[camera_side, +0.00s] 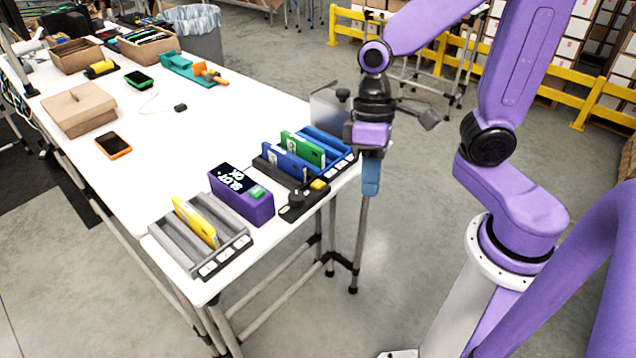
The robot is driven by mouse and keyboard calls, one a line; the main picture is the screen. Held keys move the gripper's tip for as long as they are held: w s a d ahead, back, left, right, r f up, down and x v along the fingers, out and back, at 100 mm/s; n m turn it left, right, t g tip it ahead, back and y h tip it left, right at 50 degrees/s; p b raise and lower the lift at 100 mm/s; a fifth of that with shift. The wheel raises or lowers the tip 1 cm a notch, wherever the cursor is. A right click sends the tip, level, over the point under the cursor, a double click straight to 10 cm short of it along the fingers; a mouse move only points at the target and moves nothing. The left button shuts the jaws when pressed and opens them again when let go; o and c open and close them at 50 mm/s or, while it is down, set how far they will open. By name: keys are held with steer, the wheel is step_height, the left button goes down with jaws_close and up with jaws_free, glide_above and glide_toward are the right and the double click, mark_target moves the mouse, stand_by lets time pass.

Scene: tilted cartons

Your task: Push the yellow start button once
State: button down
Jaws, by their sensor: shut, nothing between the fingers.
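The yellow start button (319,185) sits on a small black control box (299,204) near the right front edge of the white table. A black knob stands on the same box, left of the button. My gripper (371,190) points down with its blue fingers shut and empty. In the picture it is right of the button and appears to be just past the table's edge. A gap shows between the fingers and the button; its depth cannot be told. The purple box (240,194) with a lit display and a green key stands left of the control box.
A grey slotted rack (183,243) holds a yellow carton (195,222). A second rack (330,165) behind the button holds blue and green cartons. Cardboard boxes (79,109), an orange-edged phone (113,146) and tools lie farther back. The middle of the white table (215,125) is clear.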

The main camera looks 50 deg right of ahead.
steer(key=w+a+m+y, duration=0.3)
steer(key=w+m, duration=0.4)
steer(key=m+t, duration=0.9)
steer(key=m, duration=0.7)
glide_above(322, 184)
steer(key=shift+d+f+y, duration=0.1)
steer(key=shift+f+y, duration=0.2)
steer(key=shift+f, duration=1.6)
steer(key=shift+m, duration=0.3)
steer(key=shift+f, duration=4.45)
steer(key=shift+f, duration=0.1)
steer(key=shift+f, duration=0.3)
